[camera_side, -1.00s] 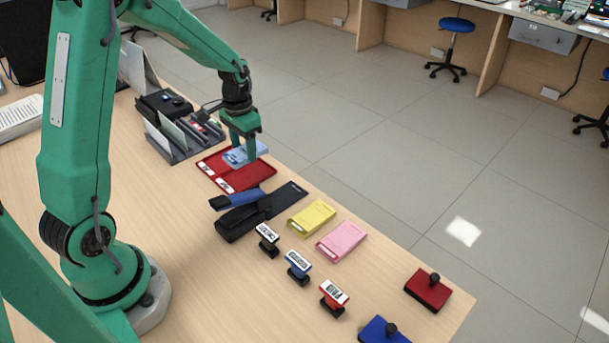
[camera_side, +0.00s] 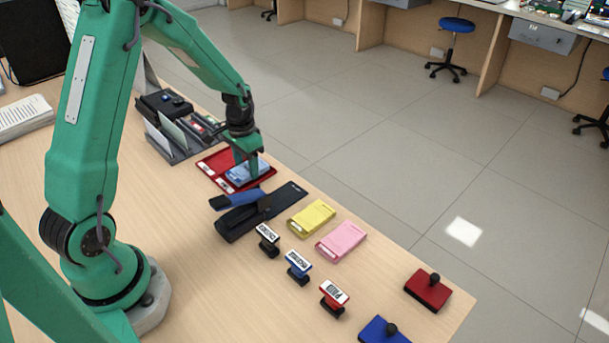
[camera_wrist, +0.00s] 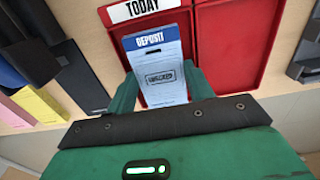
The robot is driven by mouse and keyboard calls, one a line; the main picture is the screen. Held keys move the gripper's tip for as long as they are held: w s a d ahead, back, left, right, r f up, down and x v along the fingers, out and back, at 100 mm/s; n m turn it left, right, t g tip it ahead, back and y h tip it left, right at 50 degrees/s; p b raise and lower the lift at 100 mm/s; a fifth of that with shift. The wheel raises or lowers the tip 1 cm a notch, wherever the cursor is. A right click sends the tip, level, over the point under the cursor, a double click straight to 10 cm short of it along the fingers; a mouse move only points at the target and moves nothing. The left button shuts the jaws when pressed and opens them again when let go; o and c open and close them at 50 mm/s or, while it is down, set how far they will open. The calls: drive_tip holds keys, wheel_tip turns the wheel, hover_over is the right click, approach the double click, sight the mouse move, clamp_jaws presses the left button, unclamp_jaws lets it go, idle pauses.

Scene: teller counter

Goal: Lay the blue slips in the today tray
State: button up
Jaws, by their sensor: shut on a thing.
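The blue slips (camera_side: 245,173) show as a small blue and white pad. In the wrist view the top slip (camera_wrist: 158,62) reads "DEPOSIT" and has a boxed stamp. My gripper (camera_side: 253,172) is shut on the slips, with a green finger at each side in the wrist view (camera_wrist: 162,88). The red tray has two compartments. The one labelled TODAY (camera_wrist: 112,52) lies under the slips; in the side view it is the nearer one (camera_side: 262,178). I cannot tell whether the slips touch its floor.
The other red compartment (camera_wrist: 230,45) is empty. A black stapler (camera_side: 240,218) with a dark mat lies just in front of the tray. A grey sorter (camera_side: 180,150) stands behind it. Yellow (camera_side: 311,217) and pink (camera_side: 341,241) pads and several stamps lie further right.

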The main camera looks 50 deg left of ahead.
drive_tip(key=shift+f, duration=0.1)
drive_tip(key=o, duration=1.1)
drive_tip(key=shift+o, duration=0.2)
drive_tip(key=shift+r, duration=3)
drive_tip(key=shift+r, duration=0.1)
